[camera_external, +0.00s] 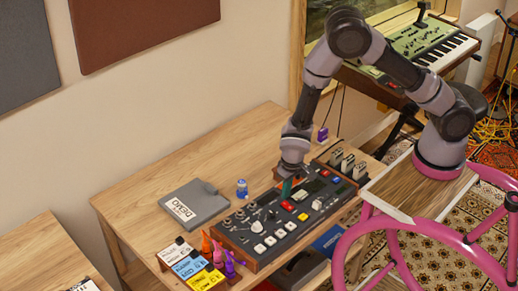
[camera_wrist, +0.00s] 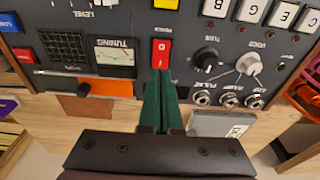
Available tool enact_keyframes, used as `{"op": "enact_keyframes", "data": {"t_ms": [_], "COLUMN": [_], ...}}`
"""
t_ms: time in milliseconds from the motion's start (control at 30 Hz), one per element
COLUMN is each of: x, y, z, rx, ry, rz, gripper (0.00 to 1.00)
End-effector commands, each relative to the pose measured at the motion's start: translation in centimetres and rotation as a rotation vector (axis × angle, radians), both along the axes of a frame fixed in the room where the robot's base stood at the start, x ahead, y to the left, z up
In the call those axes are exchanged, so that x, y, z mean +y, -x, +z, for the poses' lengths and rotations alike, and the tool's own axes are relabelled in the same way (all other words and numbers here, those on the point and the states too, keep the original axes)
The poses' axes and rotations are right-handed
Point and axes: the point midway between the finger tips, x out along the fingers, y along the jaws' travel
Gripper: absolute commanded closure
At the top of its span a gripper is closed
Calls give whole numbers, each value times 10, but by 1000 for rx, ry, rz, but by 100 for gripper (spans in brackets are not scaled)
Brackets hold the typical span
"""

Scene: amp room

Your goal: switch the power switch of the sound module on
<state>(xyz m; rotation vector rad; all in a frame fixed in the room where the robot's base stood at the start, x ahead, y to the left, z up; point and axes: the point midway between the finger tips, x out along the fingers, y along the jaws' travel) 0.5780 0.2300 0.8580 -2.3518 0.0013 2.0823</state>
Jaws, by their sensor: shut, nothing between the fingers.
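The sound module (camera_external: 245,238) is a dark grey panel with knobs and coloured buttons on the wooden table; its panel also fills the top of the wrist view (camera_wrist: 130,22). The power switch appears to be the red rocker (camera_wrist: 161,52), with a small white mark, near the panel's edge. My gripper (camera_external: 286,188) is over the far side of the module, fingers pointing down. In the wrist view its green fingers (camera_wrist: 161,76) are shut together, with tips at the red rocker's lower edge. Whether they touch it I cannot tell.
A grey case (camera_external: 194,205) and a small blue object (camera_external: 242,188) lie left of the module. The table's back left is clear.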

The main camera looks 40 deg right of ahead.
Motion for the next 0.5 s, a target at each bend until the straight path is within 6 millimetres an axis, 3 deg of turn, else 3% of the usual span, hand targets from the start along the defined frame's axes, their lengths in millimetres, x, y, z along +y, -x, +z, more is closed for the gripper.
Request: {"op": "enact_keyframes", "data": {"t_ms": [200,500], "x": [-1,0], "y": [-3,-4], "z": [-23,-27], "rx": [0,-1], "ry": [0,0], "rz": [1,0], "gripper": [100,100]}}
